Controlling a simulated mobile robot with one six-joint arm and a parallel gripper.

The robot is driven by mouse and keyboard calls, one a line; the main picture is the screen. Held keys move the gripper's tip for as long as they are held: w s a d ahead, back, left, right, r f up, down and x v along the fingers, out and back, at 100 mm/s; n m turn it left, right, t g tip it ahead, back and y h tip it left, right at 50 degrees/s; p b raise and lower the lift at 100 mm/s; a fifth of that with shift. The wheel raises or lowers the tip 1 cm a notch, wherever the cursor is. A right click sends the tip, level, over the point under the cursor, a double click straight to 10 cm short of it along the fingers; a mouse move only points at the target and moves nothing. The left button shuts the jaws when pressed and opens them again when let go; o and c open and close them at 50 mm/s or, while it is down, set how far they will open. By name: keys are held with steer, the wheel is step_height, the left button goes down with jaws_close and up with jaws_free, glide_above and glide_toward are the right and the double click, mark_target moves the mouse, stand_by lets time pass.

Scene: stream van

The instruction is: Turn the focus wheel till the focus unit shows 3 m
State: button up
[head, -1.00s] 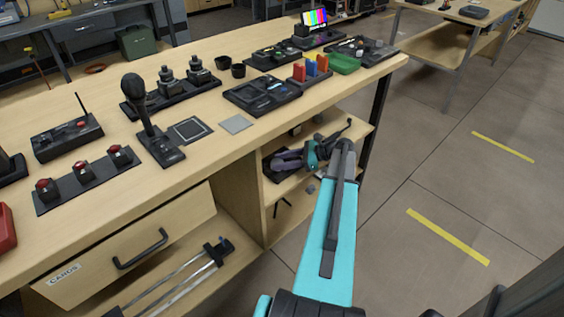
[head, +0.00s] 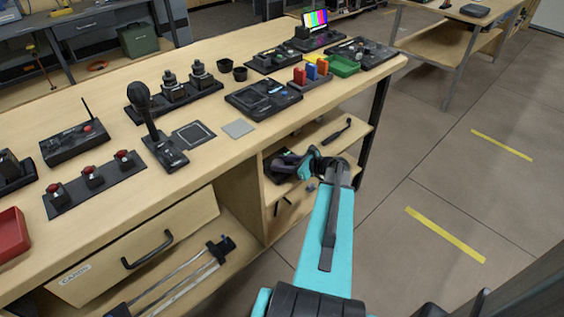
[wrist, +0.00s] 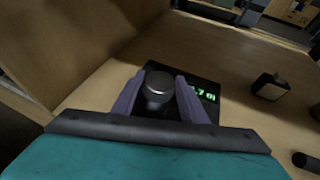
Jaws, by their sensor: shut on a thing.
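The focus unit is a flat dark box on the shelf under the bench, with a green lit display (wrist: 207,95) in the wrist view. The display is partly covered by a finger; a 7 and an "m" show, and the digits before them are hidden. The focus wheel (wrist: 157,87) is a round grey-topped knob on the unit. My gripper (wrist: 157,80) has its two purple fingers shut on the wheel, one on each side. In the head view my gripper (head: 287,162) reaches into the shelf opening, and the wheel cannot be made out there.
A small dark block (wrist: 269,87) stands on the shelf right of the unit. A dark rounded thing (wrist: 308,161) lies nearer. A wooden panel (wrist: 85,45) rises close on the left. In the head view a black handle-like thing (head: 337,130) lies behind my wrist.

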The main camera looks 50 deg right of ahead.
steer(key=shift+a+m+h, duration=0.1)
steer(key=shift+m+h, duration=0.2)
steer(key=o, duration=1.1)
steer(key=shift+c, duration=0.2)
steer(key=v, duration=1.3)
steer(key=shift+s, duration=0.45)
